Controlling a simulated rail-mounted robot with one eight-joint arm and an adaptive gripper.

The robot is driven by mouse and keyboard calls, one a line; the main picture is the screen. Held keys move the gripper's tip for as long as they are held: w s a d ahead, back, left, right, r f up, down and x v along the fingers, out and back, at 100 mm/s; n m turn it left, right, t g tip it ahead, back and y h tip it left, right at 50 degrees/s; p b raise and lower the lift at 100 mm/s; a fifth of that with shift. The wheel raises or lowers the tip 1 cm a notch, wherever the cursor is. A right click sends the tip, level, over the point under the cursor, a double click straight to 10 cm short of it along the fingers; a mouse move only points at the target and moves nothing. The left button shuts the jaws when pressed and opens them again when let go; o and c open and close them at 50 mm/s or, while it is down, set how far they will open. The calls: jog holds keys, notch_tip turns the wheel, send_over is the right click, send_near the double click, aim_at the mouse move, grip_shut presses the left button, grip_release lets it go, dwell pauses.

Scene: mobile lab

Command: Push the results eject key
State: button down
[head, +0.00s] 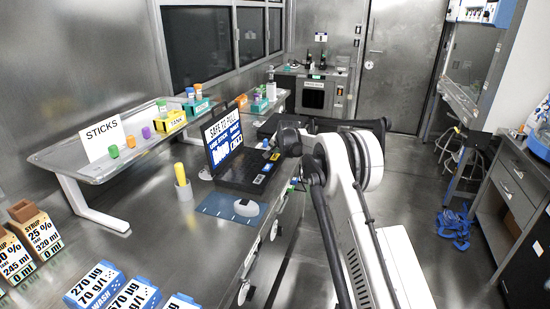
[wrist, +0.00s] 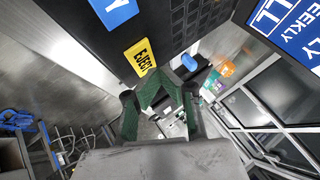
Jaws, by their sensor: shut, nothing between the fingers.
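The yellow key marked EJECT (wrist: 140,56) lies on the dark laptop deck in the wrist view. My gripper (wrist: 158,77), with green fingers, is shut and empty, with its tips just below the key in the picture. I cannot tell whether the tips touch it. In the head view the open laptop (head: 226,172) stands on the bench with a lit screen (head: 223,138). Small yellow and blue keys show on its right side, partly beside my arm. My gripper's fingers are hidden there.
A blue key (wrist: 113,10) lies beside the EJECT key. A blue mat (head: 215,205) with a white mouse (head: 246,207) and a yellow-topped holder (head: 182,182) are in front of the laptop. A raised metal shelf (head: 95,165) stands left. The floor to the right is mostly clear.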

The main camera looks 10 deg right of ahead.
aim_at(275, 157)
jog(key=shift+r+p, duration=0.7)
jog(key=shift+r, duration=1.75)
jog(key=shift+s+r, duration=0.1)
jog(key=shift+r, duration=0.1)
jog(key=s+r+n, duration=0.3)
jog(key=s+r, duration=1.8)
jog(key=s, duration=0.3)
jog(key=s+r+n+g, duration=0.1)
jog(key=s+r+n, duration=0.15)
jog(key=s, duration=1.45)
jog(key=s+f, duration=0.3)
jog(key=s, duration=0.7)
jog(key=s+f+n, duration=0.1)
jog(key=s+f, duration=0.3)
jog(key=s, duration=0.6)
jog(key=s+f+n+g+h, duration=0.1)
jog(key=s+f, duration=0.3)
jog(key=s, duration=0.6)
jog(key=shift+s, duration=0.35)
